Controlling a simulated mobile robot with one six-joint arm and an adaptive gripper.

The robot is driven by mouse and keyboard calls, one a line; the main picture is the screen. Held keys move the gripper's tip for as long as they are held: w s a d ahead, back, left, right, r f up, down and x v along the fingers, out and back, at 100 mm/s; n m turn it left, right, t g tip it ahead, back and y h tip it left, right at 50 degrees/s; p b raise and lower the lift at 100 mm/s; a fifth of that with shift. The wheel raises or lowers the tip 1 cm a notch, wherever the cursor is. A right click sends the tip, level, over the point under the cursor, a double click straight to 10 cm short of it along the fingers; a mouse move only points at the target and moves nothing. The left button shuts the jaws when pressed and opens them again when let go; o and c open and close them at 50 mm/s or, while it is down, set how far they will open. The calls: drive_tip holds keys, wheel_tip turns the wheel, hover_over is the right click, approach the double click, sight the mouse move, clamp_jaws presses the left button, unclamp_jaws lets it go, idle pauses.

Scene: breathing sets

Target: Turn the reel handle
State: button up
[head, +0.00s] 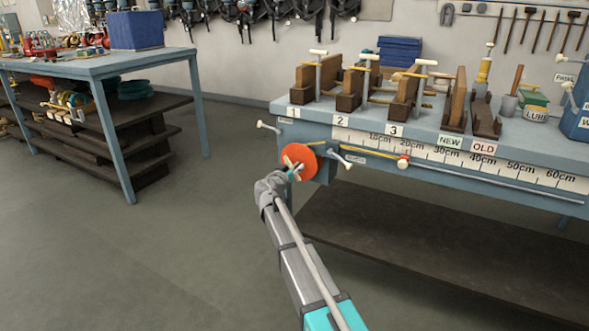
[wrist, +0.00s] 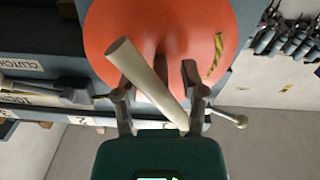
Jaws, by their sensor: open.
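The orange reel (head: 308,160) is a round disc on the left end of the blue workbench's front. It fills the upper middle of the wrist view (wrist: 215,30). A cream rod-shaped handle (wrist: 142,78) stands out from the reel toward the wrist camera. My gripper (head: 292,170) is at the reel's face. In the wrist view, my gripper (wrist: 155,82) is open, with one dark finger on each side of the handle. I cannot tell whether either finger touches it. The handle's base is partly hidden.
The workbench (head: 450,130) carries numbered wooden clamps and a ruler strip along its front. A cream-ended lever (head: 342,159) juts out just right of the reel. A cream knob (head: 261,125) sticks out at the upper left. The floor to the left is clear.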

drive_tip(key=v, duration=1.2)
drive_tip(key=shift+o, duration=0.3)
drive_tip(key=shift+s, duration=0.15)
drive_tip(key=s+a+n, duration=0.1)
drive_tip(key=s+n, duration=0.1)
drive_tip(key=n, duration=0.1)
drive_tip(key=shift+a, duration=0.2)
drive_tip(key=x, duration=1.3)
drive_tip(key=shift+w+d, duration=0.2)
drive_tip(key=shift+w, duration=0.1)
drive_tip(key=shift+c, duration=0.3)
